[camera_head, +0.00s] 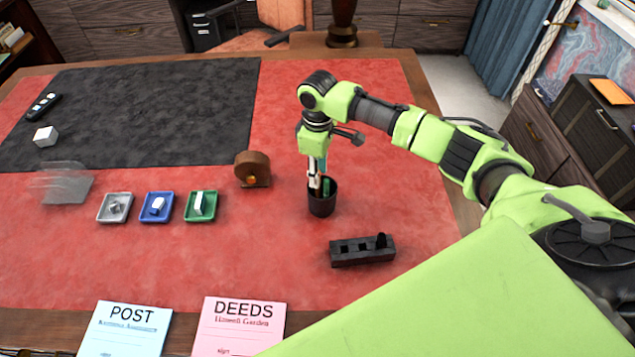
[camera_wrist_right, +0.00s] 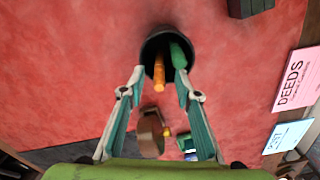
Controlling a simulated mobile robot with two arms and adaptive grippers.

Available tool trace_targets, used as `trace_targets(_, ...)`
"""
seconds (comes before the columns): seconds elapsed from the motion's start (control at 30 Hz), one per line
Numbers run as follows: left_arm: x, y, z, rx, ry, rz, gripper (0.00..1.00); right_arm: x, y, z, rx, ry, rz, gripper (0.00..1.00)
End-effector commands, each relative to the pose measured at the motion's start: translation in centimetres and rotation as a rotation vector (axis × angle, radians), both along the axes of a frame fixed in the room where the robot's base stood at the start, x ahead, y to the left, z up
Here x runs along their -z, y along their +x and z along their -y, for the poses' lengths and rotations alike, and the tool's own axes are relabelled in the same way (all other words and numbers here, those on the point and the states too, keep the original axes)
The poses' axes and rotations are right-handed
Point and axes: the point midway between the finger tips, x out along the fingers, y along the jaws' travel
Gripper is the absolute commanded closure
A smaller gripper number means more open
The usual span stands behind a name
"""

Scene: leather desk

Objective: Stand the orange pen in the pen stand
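The orange pen (camera_wrist_right: 159,72) stands in a round black cup (camera_head: 322,205), leaning on its inside, beside a green pen (camera_wrist_right: 178,56). The cup also shows in the right wrist view (camera_wrist_right: 148,50). My right gripper (camera_head: 315,178) points down at the cup; in the right wrist view its open fingers (camera_wrist_right: 159,78) are on either side of the orange pen, with gaps visible. The pen stand seems to be the black block with square holes (camera_head: 345,258), in front of the cup; a short black piece (camera_head: 381,240) stands in its right hole.
A brown tape dispenser (camera_head: 252,172) stands left of the cup. Three small trays, grey (camera_head: 104,216), blue (camera_head: 145,217) and green (camera_head: 190,217), sit further left. POST (camera_head: 125,340) and DEEDS (camera_head: 235,345) papers lie at the front edge. Red desk around the block is clear.

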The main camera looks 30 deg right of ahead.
Motion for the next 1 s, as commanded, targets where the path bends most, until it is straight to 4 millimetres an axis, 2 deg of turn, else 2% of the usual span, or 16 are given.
trace_targets(0.13, -0.37, 0.01, 0.03, 0.000, 0.000, 0.000, 1.00, 1.26, -0.01, -0.02, 0.000, 0.000, 0.000, 0.70)
trace_targets(0.37, -0.30, 0.03, 0.03, 0.000, 0.000, 0.000, 1.00, 1.45, 0.03, 0.01, 0.000, 0.000, 0.001, 0.70)
trace_targets(0.47, -0.30, 0.03, 0.03, 0.000, 0.000, 0.001, 1.00, 1.43, 0.03, 0.01, 0.000, 0.000, 0.001, 0.96)
trace_targets(0.5, -0.30, 0.03, 0.03, 0.000, 0.000, 0.001, 1.00, 1.42, 0.04, 0.02, 0.000, 0.000, 0.001, 1.00)
trace_targets(0.87, -0.27, 0.02, 0.03, 0.000, 0.000, 0.001, 1.00, 1.31, 0.06, 0.03, 0.000, 0.000, 0.001, 1.00)
trace_targets(1.0, -0.07, 0.02, 0.03, -0.001, 0.000, 0.001, 1.00, 0.67, 0.12, 0.03, 0.000, 0.001, 0.004, 1.00)
